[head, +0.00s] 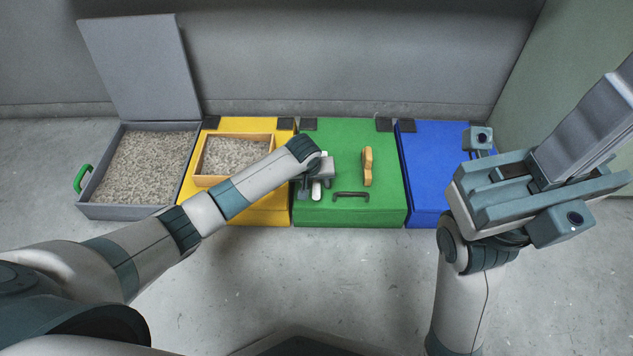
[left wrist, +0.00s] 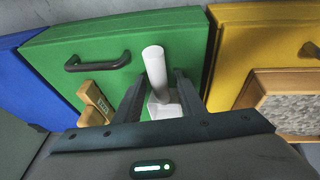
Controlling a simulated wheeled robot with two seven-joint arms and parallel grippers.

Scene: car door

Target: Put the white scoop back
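The white scoop (left wrist: 155,72) is on the green box (left wrist: 45,63), near the box's edge facing the yellow box. My left gripper (left wrist: 160,78) is open, with one finger on each side of the scoop. A gap shows between the scoop's handle and the finger on the right. In the head view my left gripper (head: 318,178) is over the left part of the green box (head: 380,205), and it partly hides the scoop (head: 317,190). My right gripper (head: 590,120) is raised at the right, away from the scoop; its finger opening cannot be made out.
A tan wooden tool (head: 367,167) and a dark handle (head: 351,196) are on the green box. The yellow box (head: 265,208) bears a wooden-framed tray (head: 270,150) of granules. An open grey box (head: 125,211) of granules is at left, a blue box (head: 425,160) at right.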

